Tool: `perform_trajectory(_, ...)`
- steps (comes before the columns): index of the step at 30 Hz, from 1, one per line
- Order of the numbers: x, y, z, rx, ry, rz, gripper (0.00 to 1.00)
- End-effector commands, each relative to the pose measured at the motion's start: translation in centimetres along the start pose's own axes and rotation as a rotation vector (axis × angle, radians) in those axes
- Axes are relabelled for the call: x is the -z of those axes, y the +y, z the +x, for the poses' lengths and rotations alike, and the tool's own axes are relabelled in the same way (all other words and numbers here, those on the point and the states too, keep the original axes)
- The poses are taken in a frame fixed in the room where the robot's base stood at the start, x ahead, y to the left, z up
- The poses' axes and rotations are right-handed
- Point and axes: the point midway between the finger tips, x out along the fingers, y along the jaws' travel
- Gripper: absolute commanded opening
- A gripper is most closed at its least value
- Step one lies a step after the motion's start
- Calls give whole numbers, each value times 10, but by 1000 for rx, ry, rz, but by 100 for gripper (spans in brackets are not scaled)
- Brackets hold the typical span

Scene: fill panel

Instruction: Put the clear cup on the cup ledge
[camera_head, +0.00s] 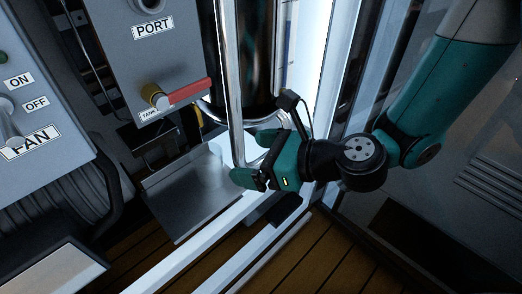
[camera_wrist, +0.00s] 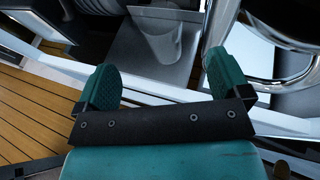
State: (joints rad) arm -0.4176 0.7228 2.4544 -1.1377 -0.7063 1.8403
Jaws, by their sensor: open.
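The cup ledge (camera_head: 180,205) is a grey metal tray below the panel, left of my gripper in the head view. It also shows at the top of the wrist view (camera_wrist: 133,65). The clear cup (camera_head: 211,170) shows as a faint see-through shape on the ledge, near its right side, and seems upright. It is also faint in the wrist view (camera_wrist: 166,40), beyond the fingers. My gripper (camera_head: 256,157) is open, with its teal fingers apart and nothing between them in the wrist view (camera_wrist: 160,72). It is beside the ledge, apart from the cup.
A vertical chrome rail (camera_head: 229,90) stands close to my fingers, in front of a dark shiny cylinder. A red-handled tank valve (camera_head: 180,92) juts out above the ledge. White frame bars (camera_head: 205,238) run below, over a wooden floor (camera_head: 310,250). A fan switch box (camera_head: 30,130) is at left.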

Motion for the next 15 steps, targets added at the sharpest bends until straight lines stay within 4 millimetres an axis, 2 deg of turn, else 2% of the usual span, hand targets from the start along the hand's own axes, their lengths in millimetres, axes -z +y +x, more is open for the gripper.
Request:
perform_trajectory(7, 0, 0, -6, 0, -1, -3, 95)
perform_trajectory(10, -7, 2, -10, -22, 2, -79, 95)
perform_trajectory(13, -22, 11, -22, -94, 17, -329, 95)
perform_trajectory(15, -33, 20, -39, -175, 40, -610, 95)
